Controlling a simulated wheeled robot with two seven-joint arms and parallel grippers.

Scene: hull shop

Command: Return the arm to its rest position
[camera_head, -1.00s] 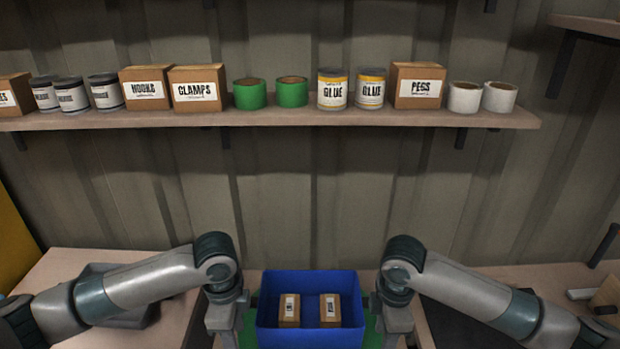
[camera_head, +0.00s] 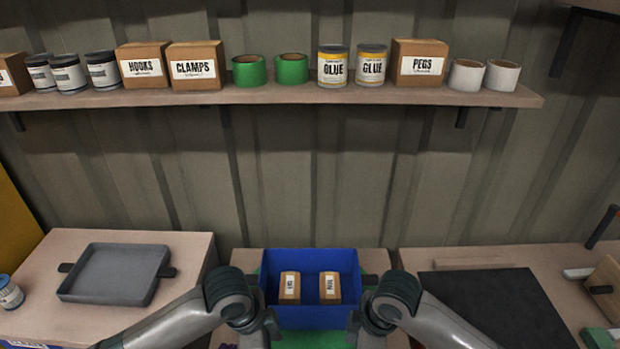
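My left arm comes in from the lower left, and my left gripper (camera_head: 269,328) is low at the left front of the blue bin (camera_head: 311,259). My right arm comes in from the lower right, and my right gripper (camera_head: 354,327) is low at the bin's right front. The fingertips of both are hard to make out, so I cannot tell whether they are open. The bin stands between them and holds two small labelled cardboard boxes, one on the left (camera_head: 290,287) and one on the right (camera_head: 330,287).
A grey tray (camera_head: 115,273) lies on the left bench, with a can (camera_head: 10,293) at its left. A dark mat (camera_head: 492,305) covers part of the right bench. A wall shelf (camera_head: 300,101) above holds boxes, cans and tape rolls. The space between shelf and bin is clear.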

